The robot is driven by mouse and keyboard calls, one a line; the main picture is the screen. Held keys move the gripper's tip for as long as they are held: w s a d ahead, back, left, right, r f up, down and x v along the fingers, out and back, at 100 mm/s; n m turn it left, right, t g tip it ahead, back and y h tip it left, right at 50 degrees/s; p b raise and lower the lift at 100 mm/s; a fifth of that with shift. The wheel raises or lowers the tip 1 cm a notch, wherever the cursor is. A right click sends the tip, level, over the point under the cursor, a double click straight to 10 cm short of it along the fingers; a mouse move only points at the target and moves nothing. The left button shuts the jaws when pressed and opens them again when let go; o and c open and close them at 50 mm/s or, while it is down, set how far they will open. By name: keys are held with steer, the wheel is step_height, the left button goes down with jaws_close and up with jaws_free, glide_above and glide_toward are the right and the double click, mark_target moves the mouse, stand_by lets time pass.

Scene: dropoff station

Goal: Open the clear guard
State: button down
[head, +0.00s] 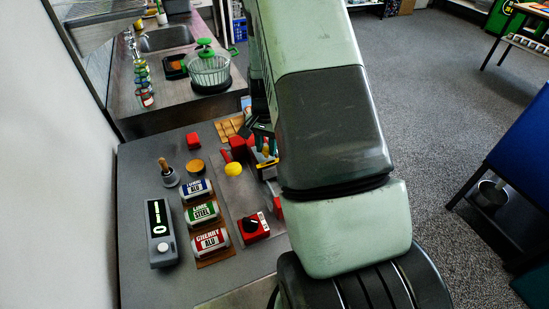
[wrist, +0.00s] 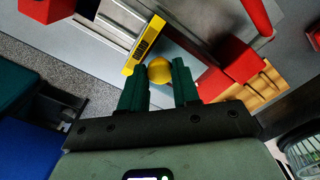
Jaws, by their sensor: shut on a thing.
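My gripper (wrist: 160,75) has its dark green fingers closed around a yellow round knob (wrist: 159,70) in the wrist view. In the head view my gripper (head: 261,130) is at the far side of the grey station, mostly hidden behind my arm. The clear guard cannot be made out with certainty in either view. A yellow strip with dark markings (wrist: 143,45) lies just beside the knob in the wrist view. Whether the knob belongs to the guard, and how far the guard stands open, I cannot tell.
The station's grey top (head: 140,185) holds a red dial box (head: 256,228), a yellow button (head: 233,169), labelled cans (head: 203,212) and a grey box with a lit display (head: 161,232). A red block (wrist: 234,62) and wooden piece (wrist: 262,84) sit right of my fingers in the wrist view.

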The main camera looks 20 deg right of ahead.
steer(key=shift+w, duration=0.55)
steer(key=c, duration=0.8)
jaws_free()
step_height(320, 180, up, 11)
steer(key=shift+f, duration=0.1)
